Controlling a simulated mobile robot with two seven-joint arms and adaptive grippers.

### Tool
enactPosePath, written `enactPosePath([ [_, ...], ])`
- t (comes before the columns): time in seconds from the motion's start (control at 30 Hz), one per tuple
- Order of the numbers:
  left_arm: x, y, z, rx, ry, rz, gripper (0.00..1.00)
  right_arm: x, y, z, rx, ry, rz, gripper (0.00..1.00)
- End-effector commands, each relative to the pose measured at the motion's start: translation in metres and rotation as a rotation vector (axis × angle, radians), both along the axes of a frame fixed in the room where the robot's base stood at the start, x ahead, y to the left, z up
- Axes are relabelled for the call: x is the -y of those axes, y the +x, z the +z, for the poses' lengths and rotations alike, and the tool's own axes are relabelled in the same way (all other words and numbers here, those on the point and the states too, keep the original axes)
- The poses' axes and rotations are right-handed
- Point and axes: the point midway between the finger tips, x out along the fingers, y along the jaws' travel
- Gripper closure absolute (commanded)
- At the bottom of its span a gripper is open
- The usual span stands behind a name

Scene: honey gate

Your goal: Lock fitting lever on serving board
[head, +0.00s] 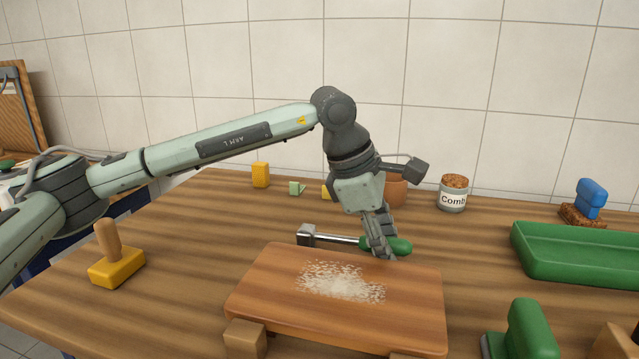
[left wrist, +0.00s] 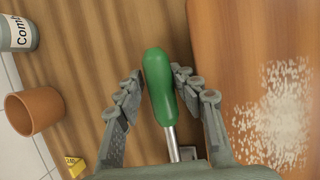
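The fitting lever (head: 345,239) has a green handle, a metal rod and a metal block at its left end. It lies level along the back edge of the brown serving board (head: 413,302), its handle to the right. My left gripper (head: 384,250) reaches down over the handle. In the left wrist view its fingertips (left wrist: 156,71) are on both sides of the green handle (left wrist: 160,85), very close to it. Whether they press on it I cannot tell. My right gripper is out of view.
White grains lie on the board (head: 340,281). A yellow wooden-handled stamp (head: 117,266) stands left. A clay pot (head: 397,190) and a labelled jar (head: 453,193) stand behind. A green tray (head: 575,257), blue-handled brush (head: 590,200) and green-handled object (head: 527,330) are on the right.

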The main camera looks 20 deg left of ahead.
Motion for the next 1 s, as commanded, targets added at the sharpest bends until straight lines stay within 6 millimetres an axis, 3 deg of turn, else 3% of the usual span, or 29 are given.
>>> enactPosePath([
  [0.73,-0.021,-0.011,0.057,0.001,0.0,0.0,0.56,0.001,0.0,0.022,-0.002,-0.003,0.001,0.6],
  [1.0,-0.024,-0.013,0.062,0.0,0.0,-0.001,0.56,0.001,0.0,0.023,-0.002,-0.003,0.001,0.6],
])
